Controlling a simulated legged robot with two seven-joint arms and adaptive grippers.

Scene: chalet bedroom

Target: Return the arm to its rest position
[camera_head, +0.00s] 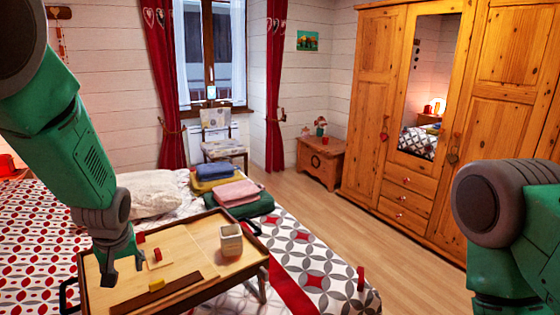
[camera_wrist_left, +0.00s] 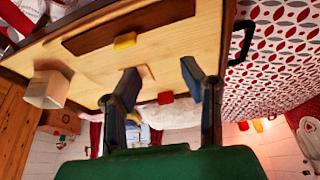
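My left gripper (camera_head: 122,268) hangs over the left part of a wooden tray (camera_head: 190,248) on the bed. In the left wrist view its two fingers (camera_wrist_left: 160,78) stand apart with nothing gripped between them. A small red block (camera_wrist_left: 165,98) shows in the gap, apart from both fingers; a red piece (camera_head: 158,254) also shows beside the gripper in the head view. My left arm (camera_head: 70,130) reaches down from the upper left. My right arm (camera_head: 505,225) shows at the right edge; its gripper is out of view.
The tray holds a pale square cup (camera_head: 231,242), a yellow block (camera_head: 157,285) and a dark brown strip (camera_head: 165,296). Folded towels (camera_head: 236,193) and a pillow (camera_head: 152,193) lie behind it. A wardrobe (camera_head: 380,100) stands at the right. Floor (camera_head: 325,215) between bed and wardrobe is clear.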

